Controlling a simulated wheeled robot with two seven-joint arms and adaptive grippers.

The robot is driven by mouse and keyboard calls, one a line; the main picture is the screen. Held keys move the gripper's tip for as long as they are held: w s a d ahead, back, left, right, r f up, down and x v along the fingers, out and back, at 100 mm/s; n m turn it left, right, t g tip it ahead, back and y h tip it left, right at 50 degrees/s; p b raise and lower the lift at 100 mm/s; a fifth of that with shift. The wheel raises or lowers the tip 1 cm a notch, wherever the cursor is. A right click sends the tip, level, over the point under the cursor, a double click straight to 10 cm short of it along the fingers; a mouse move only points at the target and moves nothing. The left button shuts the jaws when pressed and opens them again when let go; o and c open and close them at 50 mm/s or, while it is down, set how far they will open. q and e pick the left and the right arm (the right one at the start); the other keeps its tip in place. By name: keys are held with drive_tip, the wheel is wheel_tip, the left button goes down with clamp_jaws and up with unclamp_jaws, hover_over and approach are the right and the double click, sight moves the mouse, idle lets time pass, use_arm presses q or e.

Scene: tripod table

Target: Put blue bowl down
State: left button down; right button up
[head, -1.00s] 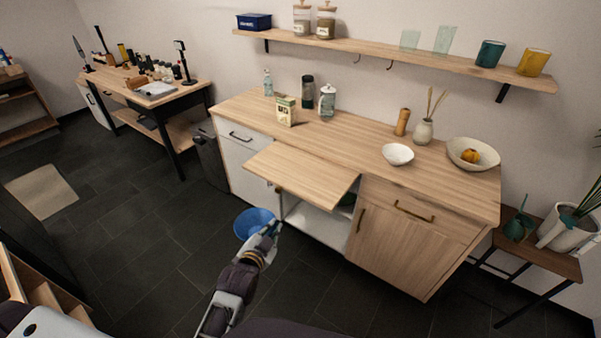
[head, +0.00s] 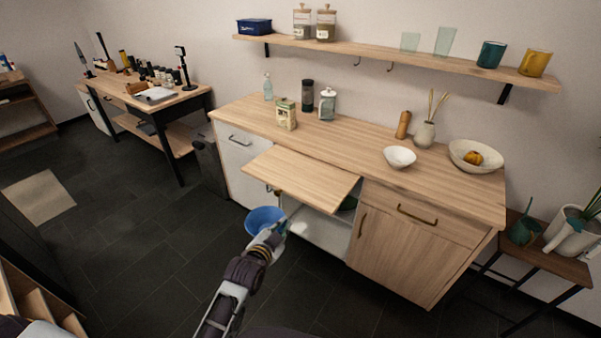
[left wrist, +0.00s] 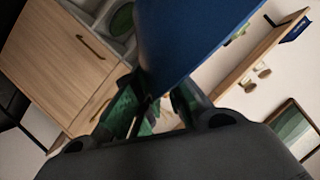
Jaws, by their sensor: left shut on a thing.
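The blue bowl (head: 264,219) is held by my left gripper (head: 276,231), in front of the pulled-out board of the wooden counter in the head view. In the left wrist view the bowl (left wrist: 185,40) fills the upper middle, and the gripper (left wrist: 153,98) is shut on its edge. The bowl is in the air, over the dark floor and left of the open lower compartment. What lies directly under it is partly hidden. My right gripper is not in view.
The pull-out board (head: 302,178) is bare. The counter top (head: 350,140) holds a white bowl (head: 399,157), a cream bowl with fruit (head: 476,156), a vase (head: 424,133), a carton (head: 286,114) and jars. An open compartment (head: 318,232) lies under the board.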

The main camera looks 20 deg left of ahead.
use_arm(q)
drive_tip(key=w+a+r+m+h, duration=0.1)
drive_tip(key=w+a+r, duration=0.1)
drive_tip(key=w+r, duration=0.3)
drive_tip(key=w+a+r+m+h, duration=0.1)
drive_tip(key=w+r, duration=0.5)
drive_tip(key=w, duration=0.8)
drive_tip(key=shift+w+a+r+h, duration=0.2)
drive_tip(key=shift+w+a+h, duration=0.15)
drive_tip(key=shift+a, duration=0.4)
